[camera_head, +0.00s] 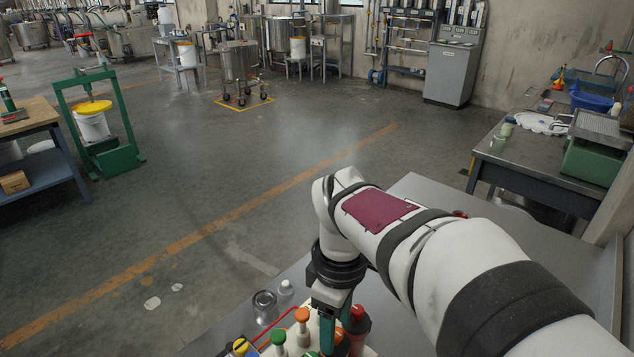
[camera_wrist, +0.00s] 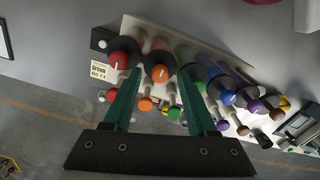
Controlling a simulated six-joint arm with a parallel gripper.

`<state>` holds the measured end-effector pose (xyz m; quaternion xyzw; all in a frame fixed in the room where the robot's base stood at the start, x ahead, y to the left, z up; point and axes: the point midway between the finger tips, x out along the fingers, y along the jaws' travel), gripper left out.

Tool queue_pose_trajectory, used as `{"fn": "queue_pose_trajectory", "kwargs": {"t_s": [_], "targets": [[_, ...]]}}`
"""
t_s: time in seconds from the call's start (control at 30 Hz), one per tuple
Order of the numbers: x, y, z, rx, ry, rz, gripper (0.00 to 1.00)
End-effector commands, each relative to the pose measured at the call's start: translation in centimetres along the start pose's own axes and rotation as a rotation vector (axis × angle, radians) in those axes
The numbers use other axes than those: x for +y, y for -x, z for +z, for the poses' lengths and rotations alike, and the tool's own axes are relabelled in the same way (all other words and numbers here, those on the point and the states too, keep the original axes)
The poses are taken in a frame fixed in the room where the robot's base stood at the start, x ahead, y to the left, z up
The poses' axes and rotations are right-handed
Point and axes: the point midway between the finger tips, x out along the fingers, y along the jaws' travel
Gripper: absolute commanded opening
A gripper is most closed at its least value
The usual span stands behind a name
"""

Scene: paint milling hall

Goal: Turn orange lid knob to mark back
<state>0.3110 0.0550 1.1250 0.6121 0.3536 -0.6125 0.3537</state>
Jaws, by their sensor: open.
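In the wrist view, the orange lid knob (camera_wrist: 158,72) sits on a white board between a red and a green knob. It has a small pale mark on top, whose exact direction I cannot tell. My gripper (camera_wrist: 161,78) is open, with its two teal fingers reaching to either side of this knob. Whether they touch it is unclear. In the head view, my gripper (camera_head: 335,318) points down over the knobs, and the arm and fingers hide part of the group. A smaller orange top (camera_wrist: 145,103) shows between the fingers in the wrist view.
A red knob (camera_wrist: 121,50) and a green knob (camera_wrist: 191,80) stand close on either side, with blue, purple and yellow ones further right. The grey bench (camera_head: 425,190) behind is mostly bare.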

Motion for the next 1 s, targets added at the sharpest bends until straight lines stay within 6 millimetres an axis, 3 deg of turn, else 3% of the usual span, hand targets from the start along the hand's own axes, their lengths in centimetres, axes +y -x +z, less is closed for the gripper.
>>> {"fn": "queue_pose_trajectory", "kwargs": {"t_s": [0.17, 0.4, 0.5, 0.7, 1.0], "targets": [[0.1, 4.1, -0.1, 0.004, -0.001, 0.006, 0.58], [0.1, 11.6, -0.1, 0.004, -0.001, 0.006, 0.58], [0.1, 13.6, 0.0, 0.003, 0.0, 0.004, 0.58], [0.0, 15.2, 0.0, 0.002, 0.0, 0.001, 0.58], [-0.5, 14.6, 0.7, 0.001, -0.057, -0.004, 0.58]]}}
